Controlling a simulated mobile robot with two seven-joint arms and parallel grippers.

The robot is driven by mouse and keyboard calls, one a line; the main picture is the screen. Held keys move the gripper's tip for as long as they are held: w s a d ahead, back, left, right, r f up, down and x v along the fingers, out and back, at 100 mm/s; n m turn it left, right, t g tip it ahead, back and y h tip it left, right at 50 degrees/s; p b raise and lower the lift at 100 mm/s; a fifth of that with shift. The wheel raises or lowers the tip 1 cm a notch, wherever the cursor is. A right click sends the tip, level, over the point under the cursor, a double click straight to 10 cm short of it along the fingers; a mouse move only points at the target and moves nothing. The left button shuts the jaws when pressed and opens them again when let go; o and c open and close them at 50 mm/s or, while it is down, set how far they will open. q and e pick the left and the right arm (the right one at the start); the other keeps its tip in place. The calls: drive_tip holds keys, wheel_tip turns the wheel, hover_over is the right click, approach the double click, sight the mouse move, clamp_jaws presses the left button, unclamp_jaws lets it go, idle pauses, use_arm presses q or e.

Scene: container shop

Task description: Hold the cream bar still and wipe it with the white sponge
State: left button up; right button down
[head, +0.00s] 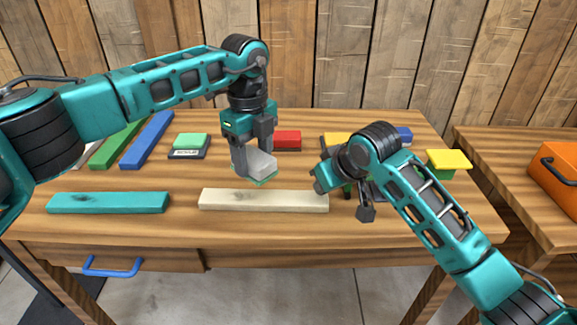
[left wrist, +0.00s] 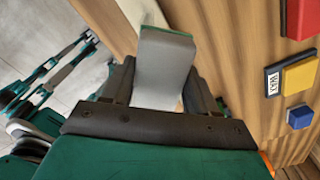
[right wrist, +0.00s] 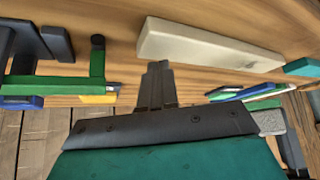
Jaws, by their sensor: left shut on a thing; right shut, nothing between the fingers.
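The cream bar (head: 263,200) lies flat along the table's front middle. It also shows in the right wrist view (right wrist: 205,45). My left gripper (head: 254,165) is shut on the white sponge (head: 262,165), which has a green underside. The sponge is just behind or above the bar's middle; I cannot tell whether it touches. The left wrist view shows the sponge (left wrist: 165,65) between the fingers. My right gripper (head: 318,188) is shut and empty at the bar's right end, its fingers mostly hidden in the head view. Its closed fingers show in the right wrist view (right wrist: 158,75); contact with the bar is unclear.
A teal bar (head: 108,203) lies left of the cream bar. Blue (head: 147,140) and green (head: 115,143) bars lie behind. A red block (head: 287,139) and green-topped block (head: 190,141) stand at the back. A green and black fixture (right wrist: 97,65) stands beside my right gripper.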

drive_tip(key=shift+f, duration=0.1)
idle(0.5)
drive_tip(key=shift+f, duration=0.5)
drive_tip(key=shift+f, duration=0.15)
idle(0.6)
use_arm(q)
hover_over(257, 196)
drive_tip(key=shift+f, duration=2.5)
use_arm(e)
drive_tip(key=shift+s+f, duration=0.1)
use_arm(q)
drive_tip(key=shift+f, duration=1)
use_arm(e)
drive_tip(key=shift+f, duration=0.1)
